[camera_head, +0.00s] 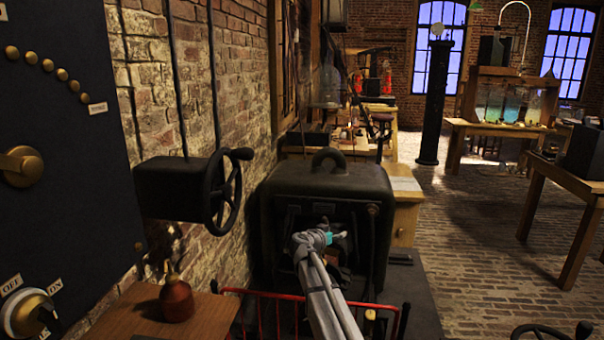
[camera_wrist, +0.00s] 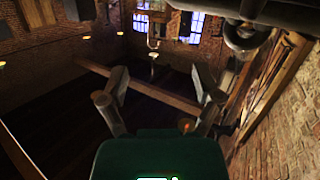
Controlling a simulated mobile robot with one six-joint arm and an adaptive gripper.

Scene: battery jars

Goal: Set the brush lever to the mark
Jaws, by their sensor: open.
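The black machine (camera_head: 318,195) with a handle on top stands beyond my arm, against the brick wall. Small dark fittings and a dull round knob (camera_head: 373,209) show on its near face. I cannot single out the brush lever or its mark; my arm covers part of that face. My gripper (camera_head: 338,237) is in front of the machine's face in the head view. In the wrist view my gripper (camera_wrist: 160,88) is open, its two fingers apart with nothing held between them. A dark round part (camera_wrist: 245,38) shows at the upper right there.
At left are a dark panel (camera_head: 70,180) with a brass knob and an off/on switch (camera_head: 30,312), and a black box with a handwheel (camera_head: 228,188). A red rail (camera_head: 285,296) crosses before the machine.

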